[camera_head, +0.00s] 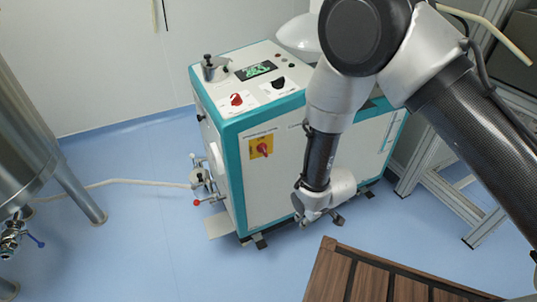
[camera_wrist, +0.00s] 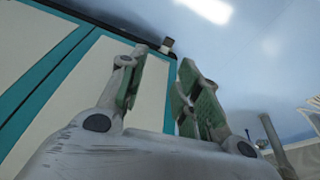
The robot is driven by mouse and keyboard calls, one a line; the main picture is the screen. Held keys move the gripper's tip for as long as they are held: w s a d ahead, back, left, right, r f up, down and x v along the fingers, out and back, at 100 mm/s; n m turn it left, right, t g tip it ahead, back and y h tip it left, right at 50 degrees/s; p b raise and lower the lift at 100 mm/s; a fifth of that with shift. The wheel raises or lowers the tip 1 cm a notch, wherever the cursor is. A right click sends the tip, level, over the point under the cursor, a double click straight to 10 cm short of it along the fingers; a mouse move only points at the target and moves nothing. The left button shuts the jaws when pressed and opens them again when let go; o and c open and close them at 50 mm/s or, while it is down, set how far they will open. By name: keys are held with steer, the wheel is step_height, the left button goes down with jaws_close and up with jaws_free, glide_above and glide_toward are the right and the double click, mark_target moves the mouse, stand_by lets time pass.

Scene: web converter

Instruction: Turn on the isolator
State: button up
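The isolator (camera_head: 264,148) is a red rotary knob on a yellow plate, on the front face of a white machine with teal edges (camera_head: 239,185). Its exact knob angle is too small to tell. My gripper (camera_head: 305,222) hangs low in front of the machine, below and right of the isolator and apart from it. In the wrist view my gripper (camera_wrist: 163,65) shows two fingers with green pads, spread apart with nothing between them. The machine's white and teal panels (camera_wrist: 60,85) fill the left of that view; the isolator does not show there.
A red knob (camera_head: 237,100), a black knob (camera_head: 278,83) and a green display (camera_head: 256,69) sit on the machine's top. A valve with a red-tipped handle (camera_head: 197,202) juts from its left side. A wooden slatted surface (camera_head: 325,272) is at the front.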

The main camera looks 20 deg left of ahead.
steer(key=a+f+n+t+y, duration=0.1)
steer(key=a+f+t+y, duration=0.2)
steer(key=a+f, duration=0.3)
steer(key=t+y, duration=0.7)
steer(key=y, duration=0.1)
glide_toward(265, 153)
steer(key=x, duration=0.2)
steer(key=shift+n+g, duration=0.3)
steer(key=x, duration=0.6)
steer(key=shift+w+d+r, duration=0.1)
steer(key=shift+d+r, duration=0.05)
steer(key=shift+r, duration=0.05)
steer(key=shift+x, duration=0.75)
jaws_close()
